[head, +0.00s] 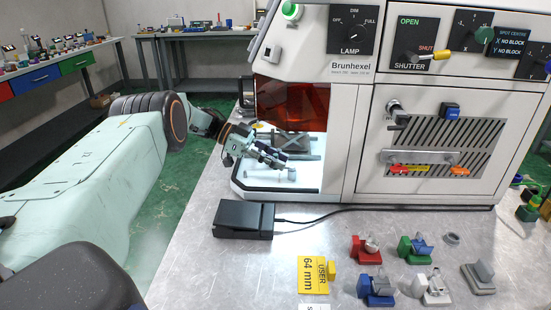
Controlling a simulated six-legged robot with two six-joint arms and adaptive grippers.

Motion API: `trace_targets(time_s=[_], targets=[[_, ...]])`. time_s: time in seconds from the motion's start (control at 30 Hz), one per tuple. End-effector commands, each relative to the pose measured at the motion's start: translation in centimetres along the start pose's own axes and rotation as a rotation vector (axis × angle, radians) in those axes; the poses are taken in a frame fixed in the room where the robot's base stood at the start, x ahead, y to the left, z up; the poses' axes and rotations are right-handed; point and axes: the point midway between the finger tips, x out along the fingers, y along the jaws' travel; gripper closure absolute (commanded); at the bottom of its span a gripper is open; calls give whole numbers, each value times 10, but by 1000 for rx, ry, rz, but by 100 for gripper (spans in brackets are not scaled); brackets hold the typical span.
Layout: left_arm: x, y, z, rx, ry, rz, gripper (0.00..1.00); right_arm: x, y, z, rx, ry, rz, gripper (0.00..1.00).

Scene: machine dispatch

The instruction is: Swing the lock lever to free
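The Brunhexel machine (353,170) stands on the metal table. No lever in view has a readable lock label. A pale horizontal bar (420,157) crosses the slotted front panel, with a red and yellow piece (408,169) and an orange piece (459,171) just below it. A grey handle (400,117) sits at the panel's upper left. My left gripper (272,157) is at the lit opening on the machine's left, below the amber window, well left of the slotted panel. Its small fingers do not show whether they are open. My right gripper is not in view.
A black box (244,219) with a cable lies in front of the machine. Several coloured fixtures, including a red one (367,249), and a yellow 64 mm card (313,275) lie at the front right. A shutter lever (427,56) is above. The table's front left is clear.

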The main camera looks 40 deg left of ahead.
Motion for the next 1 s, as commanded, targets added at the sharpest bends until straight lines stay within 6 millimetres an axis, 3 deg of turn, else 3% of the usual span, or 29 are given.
trace_targets(time_s=[0.43,0.77,1.0], targets=[[-5,-1,0,1,0,-4,63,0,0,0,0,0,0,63],[-56,0,1,2,-2,-4,63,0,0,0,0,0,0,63],[-70,-1,2,0,0,-6,63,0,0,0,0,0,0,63]])
